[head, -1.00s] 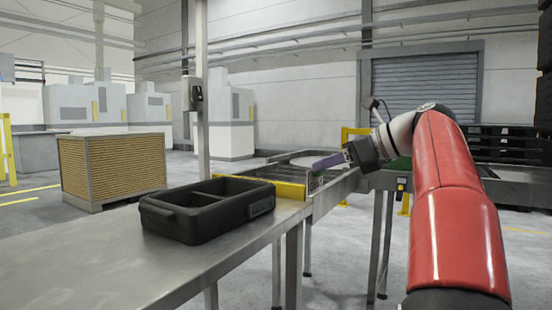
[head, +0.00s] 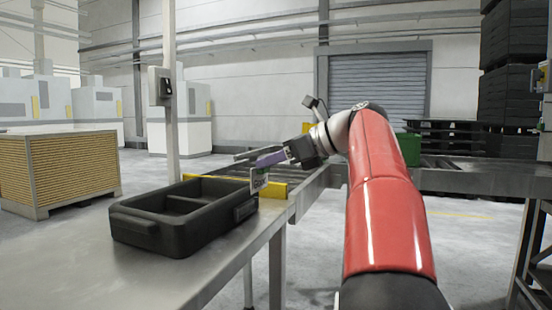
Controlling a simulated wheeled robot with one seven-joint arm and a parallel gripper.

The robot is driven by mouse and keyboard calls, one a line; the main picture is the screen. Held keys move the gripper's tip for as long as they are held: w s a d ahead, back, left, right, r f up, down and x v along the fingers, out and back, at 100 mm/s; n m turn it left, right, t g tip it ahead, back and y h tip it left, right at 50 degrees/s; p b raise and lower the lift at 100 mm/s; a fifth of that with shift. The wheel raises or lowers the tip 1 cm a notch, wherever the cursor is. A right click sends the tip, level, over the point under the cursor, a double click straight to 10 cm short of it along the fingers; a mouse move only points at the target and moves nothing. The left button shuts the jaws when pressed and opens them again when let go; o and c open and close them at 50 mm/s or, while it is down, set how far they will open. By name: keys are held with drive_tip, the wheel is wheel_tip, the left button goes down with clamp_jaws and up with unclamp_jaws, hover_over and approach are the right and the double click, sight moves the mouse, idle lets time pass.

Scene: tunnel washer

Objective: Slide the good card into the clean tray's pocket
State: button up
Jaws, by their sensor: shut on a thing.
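The clean tray (head: 150,235) is a black, two-compartment tray on the metal table at the left. Its pocket (head: 245,210) is a small dark holder on the tray's right end. My gripper (head: 266,160) is shut on the good card (head: 259,181), a white card with a dark printed square. The fingertips are small and partly hidden by the wrist.
A yellow strip (head: 275,190) stands along the metal table's (head: 180,280) far edge, behind the card. A roller conveyor (head: 465,170) runs behind my arm, with a green box (head: 409,148) near it. The table's front is clear.

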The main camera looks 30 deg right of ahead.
sight(260, 185)
drive_tip(key=shift+x, duration=1.9)
drive_tip(key=shift+f+b, duration=1.25)
drive_tip(key=shift+f, duration=0.1)
drive_tip(key=shift+r, duration=0.1)
drive_tip(key=shift+p, duration=0.45)
drive_tip(key=shift+f, duration=0.55)
drive_tip(key=shift+f, duration=0.45)
drive_tip(key=o, duration=1.1)
